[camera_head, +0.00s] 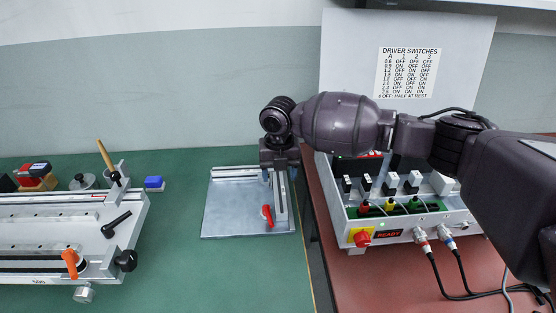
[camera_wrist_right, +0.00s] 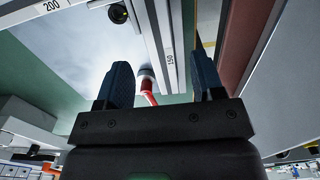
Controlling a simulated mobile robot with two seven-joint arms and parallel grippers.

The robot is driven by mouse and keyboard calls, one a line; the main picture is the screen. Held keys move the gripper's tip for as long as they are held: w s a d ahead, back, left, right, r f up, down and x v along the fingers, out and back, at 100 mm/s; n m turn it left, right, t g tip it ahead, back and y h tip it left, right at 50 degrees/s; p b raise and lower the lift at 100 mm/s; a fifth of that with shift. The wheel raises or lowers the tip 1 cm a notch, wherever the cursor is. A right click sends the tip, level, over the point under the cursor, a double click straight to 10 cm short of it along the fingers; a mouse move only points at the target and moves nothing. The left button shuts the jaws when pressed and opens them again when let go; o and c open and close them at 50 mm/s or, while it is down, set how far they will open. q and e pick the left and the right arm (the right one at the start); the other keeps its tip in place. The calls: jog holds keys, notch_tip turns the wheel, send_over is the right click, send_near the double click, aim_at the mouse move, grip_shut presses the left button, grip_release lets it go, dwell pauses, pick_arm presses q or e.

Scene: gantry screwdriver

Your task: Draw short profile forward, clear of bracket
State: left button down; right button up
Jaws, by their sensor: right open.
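The short profile (camera_head: 281,205) is a light metal bar on the right side of a grey base plate (camera_head: 225,220), running front to back. In the right wrist view a bar with a scale marked 150 (camera_wrist_right: 168,50) shows between my fingers. My right gripper (camera_head: 274,179) points down over the profile's back part; it also shows in the right wrist view (camera_wrist_right: 162,82), open. I cannot tell whether its fingers touch the bar. A red clamp lever (camera_head: 267,214) stands beside the profile. The bracket cannot be made out clearly near the gripper. My left gripper is not in view.
Another metal bar (camera_head: 232,171) lies along the plate's back edge. A long rail fixture (camera_head: 60,225) with an orange lever (camera_head: 72,262) stands left. A driver box (camera_head: 400,225) with cables stands right, across a gap. The green table (camera_head: 200,285) is clear in front.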

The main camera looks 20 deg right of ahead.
aim_at(279, 185)
jog(key=shift+f+b, duration=0.3)
jog(key=shift+f, duration=1.85)
jog(key=shift+c, duration=0.2)
jog(key=c, duration=1)
